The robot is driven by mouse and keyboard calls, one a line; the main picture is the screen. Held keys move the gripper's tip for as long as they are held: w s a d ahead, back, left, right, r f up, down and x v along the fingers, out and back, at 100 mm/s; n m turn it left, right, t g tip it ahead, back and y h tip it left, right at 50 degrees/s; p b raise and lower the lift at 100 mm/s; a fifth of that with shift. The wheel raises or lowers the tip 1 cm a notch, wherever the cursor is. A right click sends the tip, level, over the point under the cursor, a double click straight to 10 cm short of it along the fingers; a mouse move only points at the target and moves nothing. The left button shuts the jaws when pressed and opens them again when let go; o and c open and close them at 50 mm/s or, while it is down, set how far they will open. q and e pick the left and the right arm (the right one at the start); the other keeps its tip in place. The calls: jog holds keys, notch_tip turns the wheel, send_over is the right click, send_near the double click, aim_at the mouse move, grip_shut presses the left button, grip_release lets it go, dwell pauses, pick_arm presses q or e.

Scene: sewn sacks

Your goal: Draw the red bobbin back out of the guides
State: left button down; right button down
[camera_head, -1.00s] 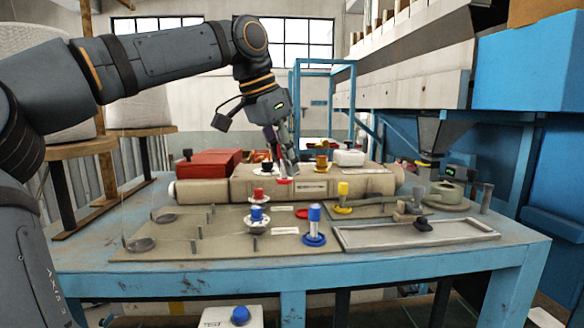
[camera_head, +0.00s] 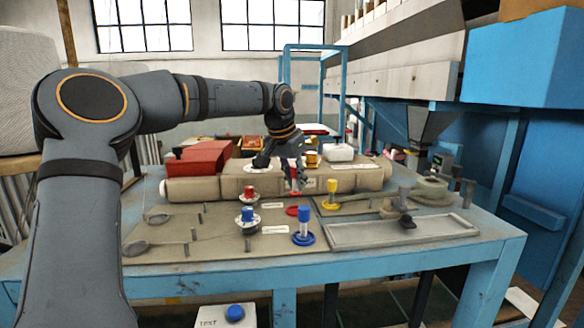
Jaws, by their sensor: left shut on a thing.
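My left gripper (camera_head: 294,183) reaches down over the middle of the table. It is shut on a small red piece, which I take to be the red bobbin (camera_head: 294,194); the fingers hide most of it. Thin grey posts, perhaps the guides (camera_head: 193,235), stand on the left board. My right gripper is not in view.
A blue bobbin (camera_head: 303,228) stands in front of the red disc, and a yellow bobbin (camera_head: 332,194) to its right. A long beige roll (camera_head: 212,188) lies behind. A shallow grey tray (camera_head: 440,230) is at right.

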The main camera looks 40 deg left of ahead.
aim_at(294, 190)
pick_arm(q)
jog(key=shift+s+f, duration=0.15)
jog(key=shift+f, duration=2.2)
jog(key=c, duration=1.1)
grip_release()
jog(key=v, duration=1.2)
jog(key=shift+d, duration=0.1)
